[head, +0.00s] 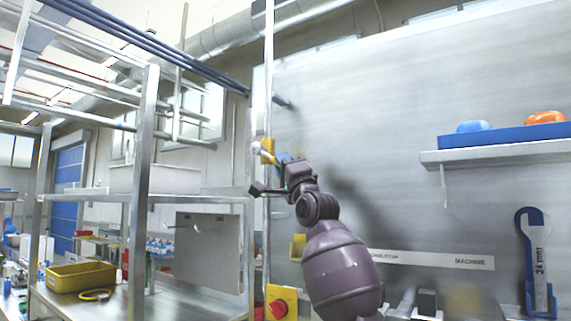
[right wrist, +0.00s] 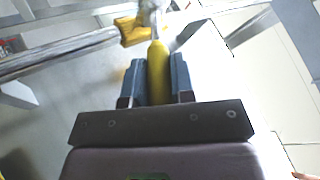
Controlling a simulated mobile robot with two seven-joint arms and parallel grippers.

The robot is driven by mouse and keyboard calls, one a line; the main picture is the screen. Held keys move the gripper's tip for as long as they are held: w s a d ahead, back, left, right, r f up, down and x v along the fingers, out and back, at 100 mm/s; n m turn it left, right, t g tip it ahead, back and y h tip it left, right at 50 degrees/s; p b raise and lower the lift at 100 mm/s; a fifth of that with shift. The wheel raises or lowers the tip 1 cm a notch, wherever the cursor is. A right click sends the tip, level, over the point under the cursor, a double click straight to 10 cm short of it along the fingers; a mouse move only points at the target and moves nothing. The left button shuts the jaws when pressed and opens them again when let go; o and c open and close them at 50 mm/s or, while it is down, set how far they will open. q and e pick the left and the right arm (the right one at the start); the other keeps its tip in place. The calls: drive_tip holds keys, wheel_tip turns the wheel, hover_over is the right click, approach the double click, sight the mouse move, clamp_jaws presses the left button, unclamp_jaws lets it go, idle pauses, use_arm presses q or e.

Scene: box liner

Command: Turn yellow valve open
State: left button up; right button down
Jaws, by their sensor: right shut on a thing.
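The yellow valve shows in the right wrist view as a long yellow handle (right wrist: 158,62) joined to a metal fitting at the top of the picture. In the head view a yellow part (head: 267,150) of it shows by the vertical metal pipe. My right gripper (head: 278,170) reaches up to it from the lower right. In the right wrist view the blue fingers of my right gripper (right wrist: 157,80) are shut on the handle, one on each side. The handle's lower end is hidden between them. My left gripper is not in view.
A large metal panel (head: 400,90) stands behind my right arm. A shelf (head: 500,152) on it holds a blue tray with blue and orange items. A wrench (head: 536,265) hangs below. At left is a metal rack (head: 140,190) with a yellow bin (head: 80,276).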

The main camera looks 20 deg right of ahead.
drive_tip(key=shift+w+a+f+m+t+h, duration=0.15)
drive_tip(key=shift+w+f+m+t+h, duration=0.15)
drive_tip(key=shift+f+m+t, duration=0.15)
drive_tip(key=c, duration=1)
unclamp_jaws()
drive_tip(key=shift+o, duration=0.2)
drive_tip(key=shift+s, duration=0.1)
drive_tip(key=b+v, duration=0.2)
drive_tip(key=v, duration=0.8)
drive_tip(key=shift+s+f, duration=0.15)
drive_tip(key=shift+f, duration=0.15)
drive_tip(key=shift+c, duration=0.4)
